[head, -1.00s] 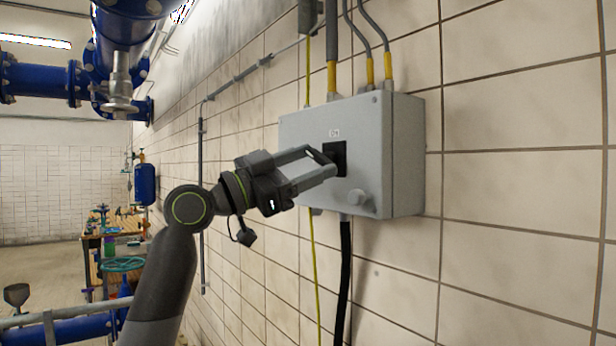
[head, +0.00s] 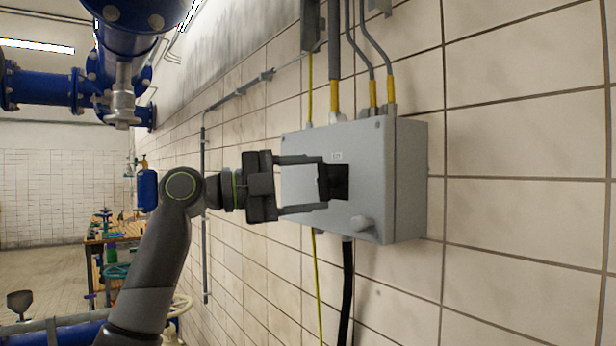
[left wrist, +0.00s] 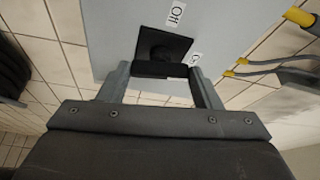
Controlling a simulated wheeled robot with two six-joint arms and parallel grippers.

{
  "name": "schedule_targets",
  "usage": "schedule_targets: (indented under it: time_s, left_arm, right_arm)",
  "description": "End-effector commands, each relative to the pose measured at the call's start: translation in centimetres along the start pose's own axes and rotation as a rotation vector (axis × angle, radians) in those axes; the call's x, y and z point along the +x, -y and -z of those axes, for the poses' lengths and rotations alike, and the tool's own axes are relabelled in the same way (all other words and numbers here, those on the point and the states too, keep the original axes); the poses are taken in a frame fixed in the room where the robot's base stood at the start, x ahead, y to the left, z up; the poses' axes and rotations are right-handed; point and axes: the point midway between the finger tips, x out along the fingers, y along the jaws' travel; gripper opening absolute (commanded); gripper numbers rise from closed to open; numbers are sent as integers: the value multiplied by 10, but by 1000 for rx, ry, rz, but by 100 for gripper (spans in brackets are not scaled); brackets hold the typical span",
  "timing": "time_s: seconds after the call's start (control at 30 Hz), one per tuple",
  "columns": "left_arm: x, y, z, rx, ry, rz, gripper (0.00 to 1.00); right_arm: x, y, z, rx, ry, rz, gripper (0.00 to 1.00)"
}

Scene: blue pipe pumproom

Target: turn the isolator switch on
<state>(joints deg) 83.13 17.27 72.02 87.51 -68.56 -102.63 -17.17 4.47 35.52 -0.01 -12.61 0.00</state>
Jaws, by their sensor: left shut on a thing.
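The isolator switch (head: 337,182) is a black square with a black handle on the front of a grey wall box (head: 365,150). My left gripper (head: 324,184) is shut on the handle, one finger above and one below in the head view. In the left wrist view the black handle (left wrist: 160,69) lies crosswise between the fingers. Its right end is close to the "On" label (left wrist: 195,58). The "Off" label (left wrist: 177,13) is farther up, beside the black plate. The fingers hide part of the handle in the head view. My right gripper is not in view.
Conduits with yellow ends (head: 373,95) enter the box from above, and a black cable (head: 347,290) hangs below. A workbench (head: 105,240) and blue pipes (head: 45,85) stand to the left.

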Motion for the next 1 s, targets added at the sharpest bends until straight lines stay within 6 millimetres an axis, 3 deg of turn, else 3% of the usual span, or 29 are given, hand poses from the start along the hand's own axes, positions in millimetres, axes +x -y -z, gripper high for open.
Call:
schedule_targets:
  time_s: [0.4,0.93,0.97,1.0]
  left_arm:
    - [0,2,0,169,2,-70,35]
    - [0,1,0,192,2,-80,35]
    - [0,1,0,192,2,-80,59]
    - [0,1,0,192,2,-79,65]
  right_arm:
    - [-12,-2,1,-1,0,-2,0]
    - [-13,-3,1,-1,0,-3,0]
    - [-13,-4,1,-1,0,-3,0]
    - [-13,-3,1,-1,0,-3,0]
